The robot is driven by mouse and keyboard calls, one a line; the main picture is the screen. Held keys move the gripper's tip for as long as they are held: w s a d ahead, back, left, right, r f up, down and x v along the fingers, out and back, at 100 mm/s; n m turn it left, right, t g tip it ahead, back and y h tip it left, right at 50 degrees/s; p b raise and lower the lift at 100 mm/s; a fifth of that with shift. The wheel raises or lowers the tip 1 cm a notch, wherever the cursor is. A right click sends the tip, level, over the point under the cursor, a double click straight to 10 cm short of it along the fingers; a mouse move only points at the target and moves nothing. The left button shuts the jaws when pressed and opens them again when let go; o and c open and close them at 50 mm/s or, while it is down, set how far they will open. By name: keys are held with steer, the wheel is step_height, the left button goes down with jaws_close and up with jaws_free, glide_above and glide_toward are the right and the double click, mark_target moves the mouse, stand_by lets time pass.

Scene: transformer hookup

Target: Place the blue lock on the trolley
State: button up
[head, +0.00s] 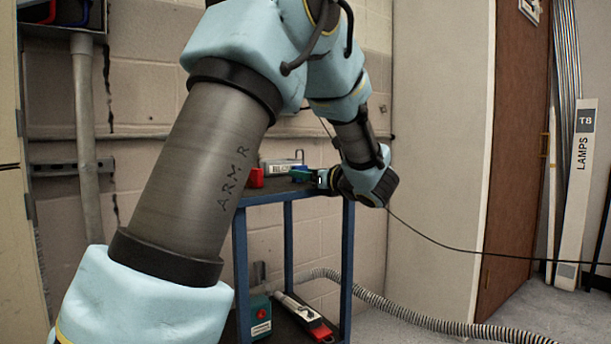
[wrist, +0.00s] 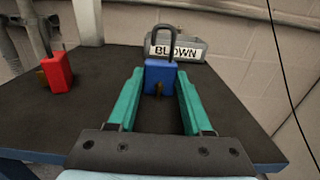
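The blue lock (wrist: 160,73) has a dark shackle and shows upright over the dark top of the trolley in the wrist view. My gripper (wrist: 160,76) has two green fingers, one on each side of the lock's body, and they appear closed against it. I cannot tell whether the lock's underside touches the top. The trolley (head: 277,192) has a blue frame and a dark top in the head view; its top fills the wrist view (wrist: 75,105). In the head view my gripper (head: 303,174) is low over the trolley top, and the lock is mostly hidden there.
A red lock (wrist: 57,72) stands on the trolley top to the left. A grey box labelled BLOWN (wrist: 190,48) is just behind the blue lock. The lower shelf holds a green box (head: 261,314) and a red-ended tool (head: 308,317). A cable and a ribbed hose (head: 400,314) run right.

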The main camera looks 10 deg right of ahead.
steer(key=o, duration=0.4)
steer(key=shift+r+p, duration=0.2)
steer(key=shift+p, duration=0.1)
steer(key=v, duration=1.2)
